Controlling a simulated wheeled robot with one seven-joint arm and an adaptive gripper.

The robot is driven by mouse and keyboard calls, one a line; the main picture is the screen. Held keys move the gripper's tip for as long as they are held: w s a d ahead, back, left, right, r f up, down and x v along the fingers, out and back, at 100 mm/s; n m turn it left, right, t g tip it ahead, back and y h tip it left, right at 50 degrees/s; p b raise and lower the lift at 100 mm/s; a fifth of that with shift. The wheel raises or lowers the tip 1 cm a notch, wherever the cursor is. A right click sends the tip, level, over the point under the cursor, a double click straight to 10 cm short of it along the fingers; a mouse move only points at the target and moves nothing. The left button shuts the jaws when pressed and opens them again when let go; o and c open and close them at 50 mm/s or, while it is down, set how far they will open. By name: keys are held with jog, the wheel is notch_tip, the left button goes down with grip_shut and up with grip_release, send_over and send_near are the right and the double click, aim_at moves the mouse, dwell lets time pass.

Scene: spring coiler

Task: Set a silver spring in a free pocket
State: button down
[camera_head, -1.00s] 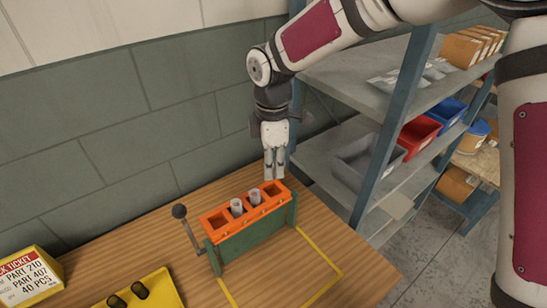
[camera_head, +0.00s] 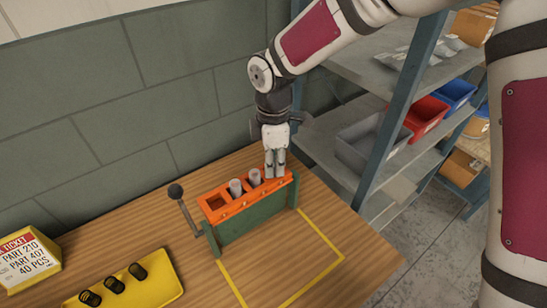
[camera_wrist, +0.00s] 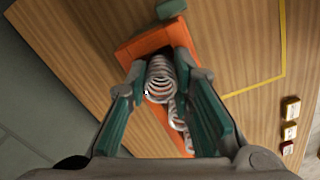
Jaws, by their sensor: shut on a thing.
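An orange-topped rack (camera_head: 226,211) with a row of pockets and green supports stands on the wooden table. Two silver springs stand upright in its middle pockets, one left (camera_head: 236,188) and one right (camera_head: 254,178). The leftmost pocket (camera_head: 214,202) is empty. My gripper (camera_head: 275,172) points down at the rack's right end, hiding the pocket there. In the wrist view, it is shut on a silver spring (camera_wrist: 161,78) between its fingers, over the orange top (camera_wrist: 138,48). Whether this spring's lower end is inside the pocket is hidden.
A lever with a dark knob (camera_head: 176,191) rises at the rack's left. A yellow tray (camera_head: 160,289) with several dark springs and a ticket box (camera_head: 28,258) are at front left. Yellow tape (camera_head: 318,275) marks the table before the rack. Shelving with bins (camera_head: 372,142) stands right.

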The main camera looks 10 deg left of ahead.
dwell(0.3)
jog(key=c, duration=1.3)
grip_release()
jog(key=shift+f, duration=0.1)
notch_tip(320, 180, up, 16)
jog(key=shift+f+p, duration=0.15)
jog(key=shift+p, duration=0.45)
